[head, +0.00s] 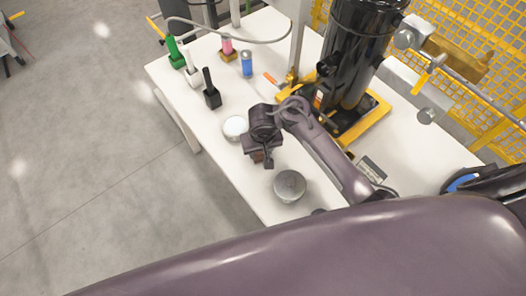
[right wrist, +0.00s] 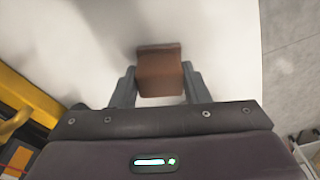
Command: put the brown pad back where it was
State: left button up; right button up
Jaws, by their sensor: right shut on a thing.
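The brown pad (right wrist: 160,72) is a small flat brown block between the two grey fingers of my right gripper (right wrist: 160,88) in the right wrist view. The gripper is shut on it. In the head view my right gripper (head: 262,160) hangs over the white table (head: 215,133), and a bit of the brown pad (head: 258,156) shows beneath it. Whether the pad touches the table is hard to tell. My left gripper is not in view.
A white round dish (head: 235,128) sits left of the gripper and a grey metal bowl (head: 289,186) sits right of it. Green, white and black holders stand at the far left, with a blue can (head: 247,64). A black compressor tank (head: 355,50) stands on a yellow base.

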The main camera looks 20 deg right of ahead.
jog(key=shift+s+f, duration=0.1)
jog(key=shift+s, duration=0.15)
jog(key=o, duration=1)
notch_tip(320, 180, up, 12)
jog(key=s+p, duration=0.1)
jog(key=p, duration=0.5)
jog(key=shift+s, duration=0.2)
jog(key=shift+a, duration=0.1)
